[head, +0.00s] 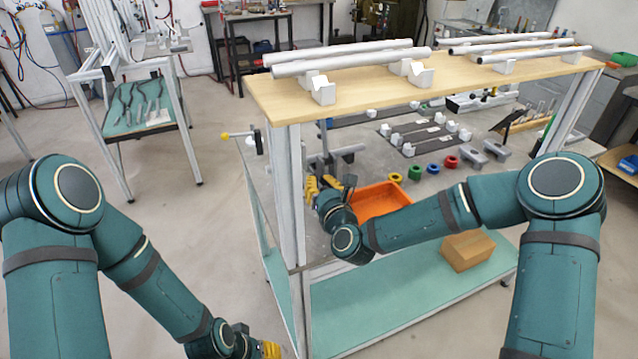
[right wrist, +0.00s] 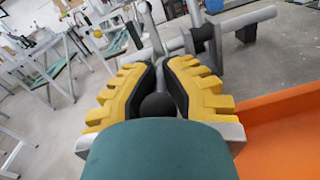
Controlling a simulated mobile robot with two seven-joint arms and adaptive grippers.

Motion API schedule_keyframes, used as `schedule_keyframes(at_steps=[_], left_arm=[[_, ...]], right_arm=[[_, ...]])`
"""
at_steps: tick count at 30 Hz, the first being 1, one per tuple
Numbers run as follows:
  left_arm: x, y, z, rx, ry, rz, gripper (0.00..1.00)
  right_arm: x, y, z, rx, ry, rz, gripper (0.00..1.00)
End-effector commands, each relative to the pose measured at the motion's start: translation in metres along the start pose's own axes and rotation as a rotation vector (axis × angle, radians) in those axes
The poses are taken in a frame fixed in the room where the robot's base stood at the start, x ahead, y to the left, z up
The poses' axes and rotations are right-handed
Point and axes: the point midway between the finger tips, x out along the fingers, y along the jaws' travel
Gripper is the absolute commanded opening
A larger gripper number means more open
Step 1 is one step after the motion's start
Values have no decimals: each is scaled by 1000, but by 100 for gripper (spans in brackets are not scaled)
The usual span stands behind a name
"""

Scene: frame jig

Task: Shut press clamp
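My right gripper (head: 325,186) is at the left end of the work table, low beside the grey clamp (head: 340,153). In the right wrist view, my right gripper's yellow fingers (right wrist: 162,72) are close together around a black round knob (right wrist: 158,106). A metal lever (right wrist: 155,38) runs away from between the fingertips towards the grey bars of the clamp (right wrist: 235,22). The knob appears to touch both black pads. The fingers hide part of the lever, and its exact angle is unclear. My left gripper (head: 268,350) is at the bottom edge, partly cut off, away from the clamp.
An orange bin (head: 382,200) sits right of my right gripper. A wooden shelf (head: 450,75) holding grey tubes is above. A frame post (head: 290,195) stands just left of the gripper. A yellow knob (head: 225,136) sticks out left. A cardboard box (head: 468,250) lies on the lower shelf.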

Motion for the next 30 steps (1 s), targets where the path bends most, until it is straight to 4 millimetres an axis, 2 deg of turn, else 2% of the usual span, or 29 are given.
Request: schedule_keyframes(at_steps=[8,13,25,30], left_arm=[[-2,1,0,0,-1,0,47],[-14,5,1,-1,-6,0,47],[-72,27,5,-5,-32,2,47],[-95,35,-7,-12,-8,-1,47]], right_arm=[[0,0,2,-1,4,-2,0],[2,1,7,-2,44,-10,0],[10,6,28,-14,286,-57,0],[15,7,33,-20,393,-77,0]])
